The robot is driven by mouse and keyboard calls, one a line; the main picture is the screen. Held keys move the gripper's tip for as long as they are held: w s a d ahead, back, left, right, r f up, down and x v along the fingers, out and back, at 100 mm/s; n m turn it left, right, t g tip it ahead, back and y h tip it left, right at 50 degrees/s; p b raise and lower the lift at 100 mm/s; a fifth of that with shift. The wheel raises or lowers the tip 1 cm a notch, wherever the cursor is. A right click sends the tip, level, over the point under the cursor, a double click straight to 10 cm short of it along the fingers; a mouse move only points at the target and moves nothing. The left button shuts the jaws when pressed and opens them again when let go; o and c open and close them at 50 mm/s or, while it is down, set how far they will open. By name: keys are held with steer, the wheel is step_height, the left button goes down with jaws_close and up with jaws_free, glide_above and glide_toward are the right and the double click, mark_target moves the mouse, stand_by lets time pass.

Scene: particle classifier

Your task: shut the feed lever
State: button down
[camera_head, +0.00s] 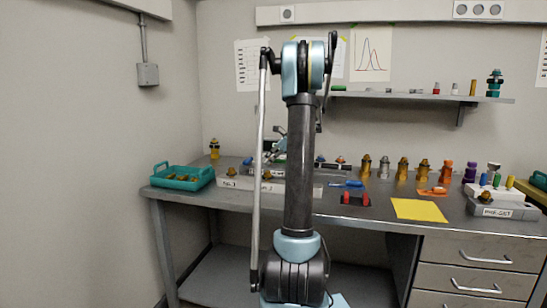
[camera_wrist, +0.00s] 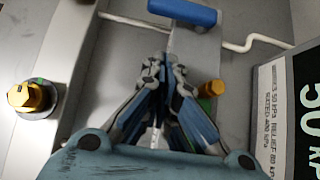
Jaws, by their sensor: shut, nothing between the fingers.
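In the wrist view, a blue bar handle (camera_wrist: 183,12) lies at the top edge, above a flat grey metal strip. It looks like the feed lever's grip, but I cannot tell for sure. My gripper (camera_wrist: 163,68) is shut and empty, with its fingertips below the handle in the picture and apart from it. In the head view my arm covers most of the apparatus; part of my gripper (camera_head: 281,146) shows left of the column, and the lever cannot be made out there.
In the wrist view, a gold knob (camera_wrist: 27,96) stands at left, another gold knob (camera_wrist: 213,88) close right of my fingers, and a pressure label panel (camera_wrist: 275,110) at far right. A white tube (camera_wrist: 240,45) runs behind. A teal tray (camera_head: 181,177) and a yellow sheet (camera_head: 419,210) lie on the bench.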

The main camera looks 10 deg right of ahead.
mark_target(248, 162)
steer(key=a, duration=0.1)
steer(key=w+a+f, duration=0.2)
steer(key=a, duration=0.1)
steer(key=shift+w+f, duration=0.1)
steer(key=shift+w+a, duration=0.45)
steer(key=shift+a, duration=0.25)
steer(key=shift+d, duration=0.1)
steer(key=shift+s, duration=0.1)
